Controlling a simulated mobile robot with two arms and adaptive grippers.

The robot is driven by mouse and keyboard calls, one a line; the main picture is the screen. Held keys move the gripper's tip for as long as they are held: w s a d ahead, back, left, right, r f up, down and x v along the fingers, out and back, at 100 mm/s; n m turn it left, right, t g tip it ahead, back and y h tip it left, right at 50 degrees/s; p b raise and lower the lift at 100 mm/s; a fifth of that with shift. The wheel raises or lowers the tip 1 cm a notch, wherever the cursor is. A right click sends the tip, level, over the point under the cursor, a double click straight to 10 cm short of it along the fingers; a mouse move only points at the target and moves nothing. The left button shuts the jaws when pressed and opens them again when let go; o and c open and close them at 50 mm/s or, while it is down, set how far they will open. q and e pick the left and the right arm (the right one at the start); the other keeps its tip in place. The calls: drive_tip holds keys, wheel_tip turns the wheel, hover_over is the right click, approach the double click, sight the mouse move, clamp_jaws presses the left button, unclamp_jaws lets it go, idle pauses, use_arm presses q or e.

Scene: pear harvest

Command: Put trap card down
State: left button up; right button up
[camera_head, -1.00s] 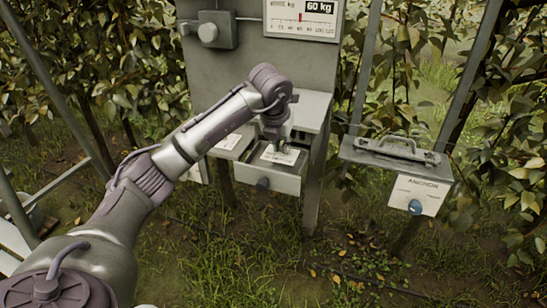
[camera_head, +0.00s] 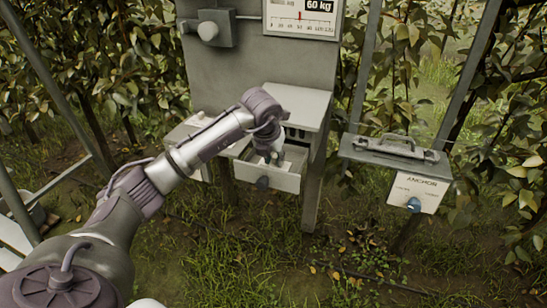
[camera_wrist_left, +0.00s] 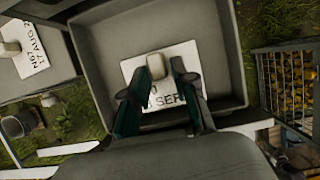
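The trap card (camera_wrist_left: 190,58) is a white printed card with a pale upright tab (camera_wrist_left: 157,66). In the left wrist view it lies on the floor of the open grey drawer (camera_wrist_left: 232,60), which also shows in the head view (camera_head: 288,183). My left gripper (camera_head: 272,156) reaches down into this drawer. In the left wrist view its fingers (camera_wrist_left: 158,78) stand apart on either side of the tab, with gaps showing, and they hide part of the card. My right gripper is not in view.
A second printed card (camera_wrist_left: 30,50) with a tab lies left of the drawer. The grey cabinet (camera_head: 260,65) rises behind, with a scale sign (camera_head: 302,18). A box labelled ANCHOR (camera_head: 418,192) stands right. A crate of yellowish fruit (camera_wrist_left: 290,85) shows in the wrist view.

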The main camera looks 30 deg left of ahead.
use_arm(q)
drive_tip(key=shift+o, duration=0.5)
drive_tip(key=shift+r, duration=0.1)
